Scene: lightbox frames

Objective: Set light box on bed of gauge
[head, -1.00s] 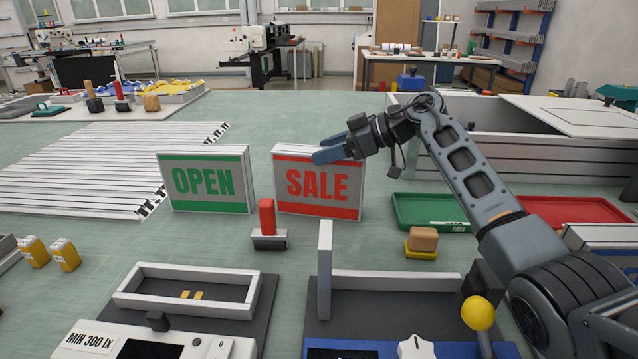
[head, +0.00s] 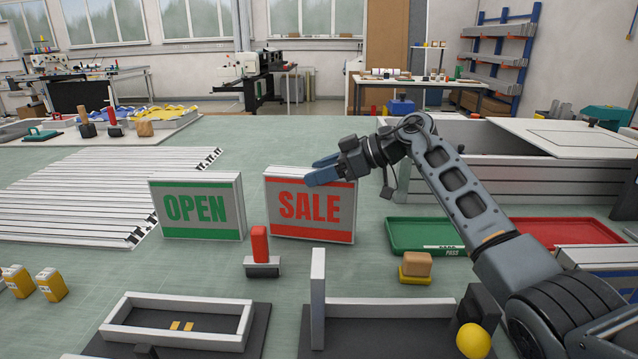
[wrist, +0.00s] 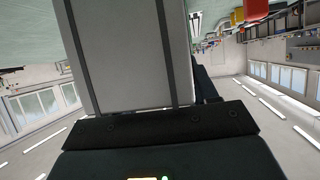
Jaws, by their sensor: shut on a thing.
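The light box marked SALE (head: 310,208), white with red bands, stands upright on the green bench. My gripper (head: 321,173) reaches in from the right and is shut on its upper edge. In the wrist view the box's plain grey side (wrist: 120,50) fills the upper middle; the fingers are mostly hidden there. A second light box, marked OPEN (head: 197,207) in green, stands to its left. Nearer, a dark fixture bed (head: 390,338) has an upright white wall (head: 318,300) and a low white rail. Left of it is another bed with a white frame (head: 175,322).
A red-handled stamp (head: 261,252) stands between the boxes and the near fixtures. A wooden block on a yellow base (head: 416,267), a green PASS tray (head: 430,236) and a red tray (head: 570,233) are at right. A yellow knob (head: 473,340) rises beside the right bed.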

